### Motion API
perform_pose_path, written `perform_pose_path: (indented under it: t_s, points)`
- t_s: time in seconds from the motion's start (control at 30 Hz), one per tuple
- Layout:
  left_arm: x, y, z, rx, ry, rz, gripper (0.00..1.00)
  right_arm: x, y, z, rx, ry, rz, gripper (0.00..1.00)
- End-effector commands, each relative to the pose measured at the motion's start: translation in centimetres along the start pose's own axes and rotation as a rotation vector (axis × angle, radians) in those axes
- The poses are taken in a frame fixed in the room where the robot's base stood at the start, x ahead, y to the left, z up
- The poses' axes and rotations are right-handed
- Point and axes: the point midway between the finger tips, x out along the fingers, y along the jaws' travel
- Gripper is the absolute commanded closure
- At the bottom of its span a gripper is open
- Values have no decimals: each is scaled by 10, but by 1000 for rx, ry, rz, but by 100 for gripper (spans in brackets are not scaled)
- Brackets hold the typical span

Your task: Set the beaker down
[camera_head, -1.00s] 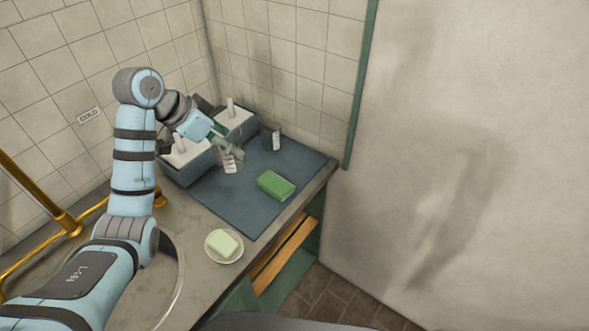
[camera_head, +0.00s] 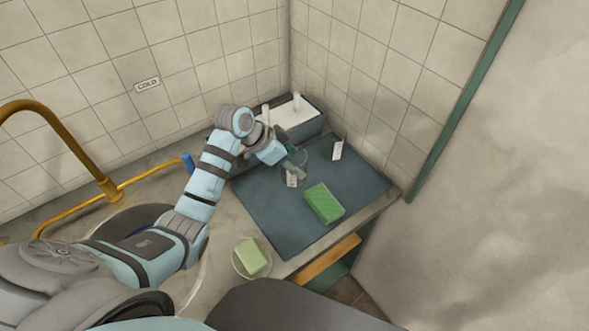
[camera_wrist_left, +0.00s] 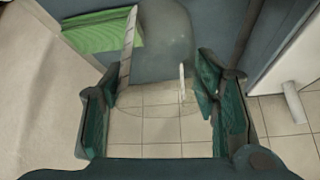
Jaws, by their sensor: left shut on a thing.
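My left gripper (camera_head: 297,160) is shut on a clear glass beaker (camera_head: 291,179) with a white label, over the dark blue mat (camera_head: 262,208). In the left wrist view the see-through beaker (camera_wrist_left: 165,62) is between the two green fingers (camera_wrist_left: 160,115), its label seen nearly edge-on. The beaker looks close to upright. I cannot tell whether its base touches the mat. A second clear vessel with a white label (camera_head: 337,151) stands on the mat to the right, near the wall. My right gripper is not in view.
A green sponge (camera_head: 324,203) lies on the mat in front of the beaker, and also shows in the left wrist view (camera_wrist_left: 100,32). A grey bin with white contents (camera_head: 290,112) stands behind. A soap bar (camera_head: 251,256) rests on a dish. The mat's front left is bare.

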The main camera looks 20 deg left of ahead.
Motion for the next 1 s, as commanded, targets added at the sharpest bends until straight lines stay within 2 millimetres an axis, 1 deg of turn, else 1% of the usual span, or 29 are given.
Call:
perform_pose_path:
  t_s: [0.07,0.2,0.23,0.27,0.33,0.43,0.47,0.5,0.57,0.67,0.83,0.93,1.0]
  points:
    - [14,-5,2,-5,-3,5,87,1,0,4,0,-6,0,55]
    - [43,-12,15,-10,-8,6,87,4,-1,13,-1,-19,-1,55]
    - [46,-12,17,-12,-8,5,87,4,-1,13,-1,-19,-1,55]
    - [49,-13,18,-13,-8,4,93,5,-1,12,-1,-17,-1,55]
    - [50,-14,20,-14,-10,4,93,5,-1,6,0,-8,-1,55]
    - [49,-14,21,-15,-11,3,93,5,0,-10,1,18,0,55]
    - [49,-14,21,-16,-12,4,42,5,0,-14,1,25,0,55]
    - [49,-14,21,-15,-12,4,35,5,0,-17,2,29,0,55]
    - [50,-14,20,-15,-12,5,26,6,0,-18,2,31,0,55]
    - [50,-13,19,-13,-12,7,25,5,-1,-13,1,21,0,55]
    - [50,-13,19,-13,-12,7,25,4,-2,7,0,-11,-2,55]
    - [47,-13,20,-15,-12,6,25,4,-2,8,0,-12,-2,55]
    - [41,-14,20,-15,-12,3,25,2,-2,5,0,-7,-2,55]
